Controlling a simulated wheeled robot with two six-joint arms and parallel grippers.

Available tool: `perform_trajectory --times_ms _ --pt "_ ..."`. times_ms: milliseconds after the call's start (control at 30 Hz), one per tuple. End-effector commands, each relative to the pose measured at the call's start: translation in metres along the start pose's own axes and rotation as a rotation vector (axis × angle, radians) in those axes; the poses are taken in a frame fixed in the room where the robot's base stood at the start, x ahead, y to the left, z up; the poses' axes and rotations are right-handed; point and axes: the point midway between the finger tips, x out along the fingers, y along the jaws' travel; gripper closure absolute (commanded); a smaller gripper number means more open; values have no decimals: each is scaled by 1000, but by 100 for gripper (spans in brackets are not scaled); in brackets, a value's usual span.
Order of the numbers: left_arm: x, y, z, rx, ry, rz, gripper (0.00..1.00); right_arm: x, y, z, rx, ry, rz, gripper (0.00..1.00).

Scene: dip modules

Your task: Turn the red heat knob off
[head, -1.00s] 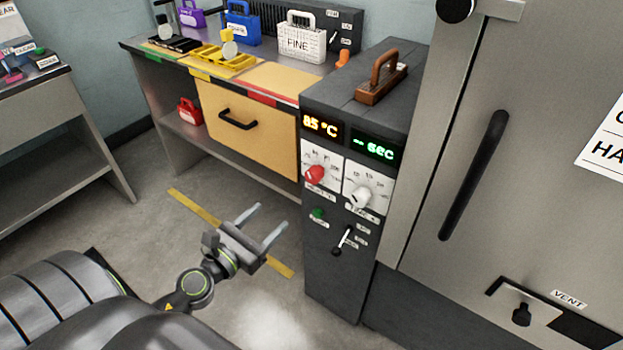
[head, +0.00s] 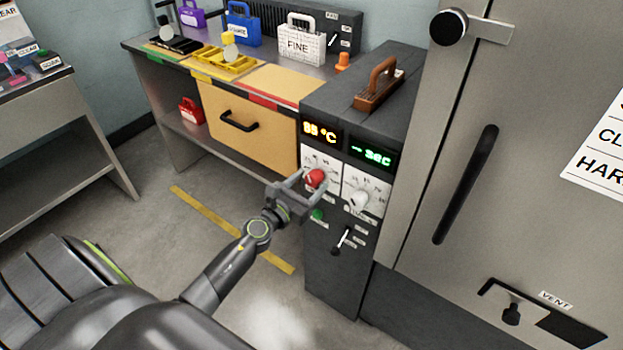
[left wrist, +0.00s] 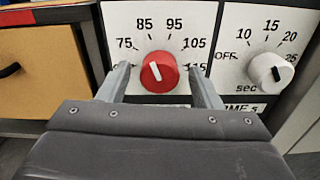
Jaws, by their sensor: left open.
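The red heat knob (head: 315,178) sits on a white dial plate on the front of the dark control cabinet (head: 335,265). In the left wrist view the red knob (left wrist: 159,72) has a white pointer line tilted slightly left of upright, toward the 85 mark. My left gripper (head: 308,183) is open, with one finger on each side of the knob. In the left wrist view its fingertips (left wrist: 158,75) flank the knob with gaps showing. The orange display (head: 320,133) above reads about 85 °C. My right gripper is not in view.
A white seconds knob (head: 359,200) is just right of the red one. A drawer (head: 240,125) is left; a large metal door (head: 470,150) is right.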

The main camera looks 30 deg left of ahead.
Motion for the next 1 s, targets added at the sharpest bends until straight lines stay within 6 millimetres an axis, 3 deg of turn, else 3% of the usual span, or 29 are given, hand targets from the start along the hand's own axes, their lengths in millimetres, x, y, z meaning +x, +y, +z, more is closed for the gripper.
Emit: perform_trajectory --times_ms 167,467,833,1000 --pt "14 0 0 0 0 0 41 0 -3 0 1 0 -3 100" --pt "15 0 0 0 0 0 41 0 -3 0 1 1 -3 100" --pt "15 0 0 0 0 0 86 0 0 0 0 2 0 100" --pt "15 0 0 -9 0 0 86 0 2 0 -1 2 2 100"
